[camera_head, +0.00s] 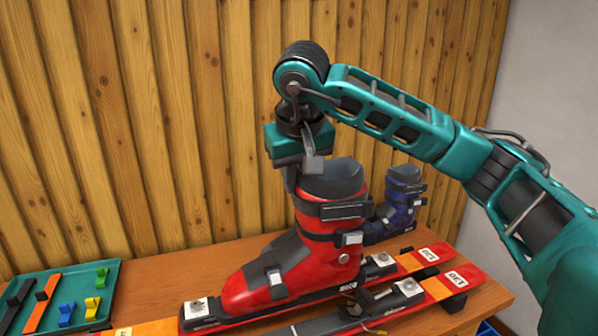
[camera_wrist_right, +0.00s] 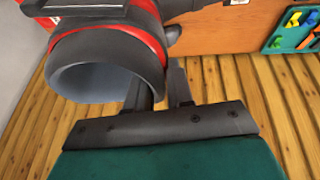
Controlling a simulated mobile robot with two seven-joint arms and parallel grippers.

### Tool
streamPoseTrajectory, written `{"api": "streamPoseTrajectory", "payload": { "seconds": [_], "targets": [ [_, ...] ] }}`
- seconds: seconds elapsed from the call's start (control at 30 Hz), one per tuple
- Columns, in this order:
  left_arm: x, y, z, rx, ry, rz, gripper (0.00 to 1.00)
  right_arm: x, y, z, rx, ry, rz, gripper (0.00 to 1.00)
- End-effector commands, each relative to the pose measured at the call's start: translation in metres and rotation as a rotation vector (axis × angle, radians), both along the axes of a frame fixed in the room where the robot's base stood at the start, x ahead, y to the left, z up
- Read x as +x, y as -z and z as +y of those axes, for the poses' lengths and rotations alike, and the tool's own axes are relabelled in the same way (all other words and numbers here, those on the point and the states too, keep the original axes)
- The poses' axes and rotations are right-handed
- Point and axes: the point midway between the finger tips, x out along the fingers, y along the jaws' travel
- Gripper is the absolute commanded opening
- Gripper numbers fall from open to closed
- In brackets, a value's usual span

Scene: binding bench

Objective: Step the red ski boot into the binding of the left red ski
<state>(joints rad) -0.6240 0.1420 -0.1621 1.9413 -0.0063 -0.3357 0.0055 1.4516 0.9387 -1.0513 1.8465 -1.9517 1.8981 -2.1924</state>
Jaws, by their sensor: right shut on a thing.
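The red ski boot (camera_head: 300,258) stands upright over the skis, toe to the left, with a grey cuff. My right gripper (camera_head: 292,178) is shut on the cuff's upper rim; the wrist view shows its fingers (camera_wrist_right: 166,92) at the edge of the round cuff opening (camera_wrist_right: 100,82). Two red-and-orange skis lie side by side, a farther one (camera_head: 412,261) and a nearer one (camera_head: 455,282). A toe piece (camera_head: 197,309) is just ahead of the boot's toe. Heel pieces (camera_head: 380,261) and (camera_head: 407,288) are behind its heel. Whether the sole touches a binding is unclear. My left gripper is out of view.
A dark blue boot (camera_head: 398,205) stands behind the red one. A teal tray (camera_head: 110,275) with several coloured parts is at the left; it also shows in the wrist view (camera_wrist_right: 272,43). A wooden plank wall (camera_head: 150,130) closes off the back. Bare bench lies between tray and boot.

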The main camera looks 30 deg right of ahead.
Motion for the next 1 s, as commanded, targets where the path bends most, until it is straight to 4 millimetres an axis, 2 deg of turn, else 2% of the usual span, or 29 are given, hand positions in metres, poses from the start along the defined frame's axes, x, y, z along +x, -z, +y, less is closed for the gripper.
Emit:
{"api": "streamPoseTrajectory", "payload": {
  "seconds": [0.4,0.7,1.0],
  "targets": [
    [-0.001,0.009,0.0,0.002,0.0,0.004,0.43,0.0,0.026,-0.001,0.0,0.001,-0.005,0.0],
    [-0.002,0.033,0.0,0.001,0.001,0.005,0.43,0.0,0.054,-0.001,0.0,0.002,-0.008,0.0],
    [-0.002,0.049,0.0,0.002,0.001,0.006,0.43,0.0,0.077,-0.001,0.0,0.003,-0.007,0.0]
  ]
}}
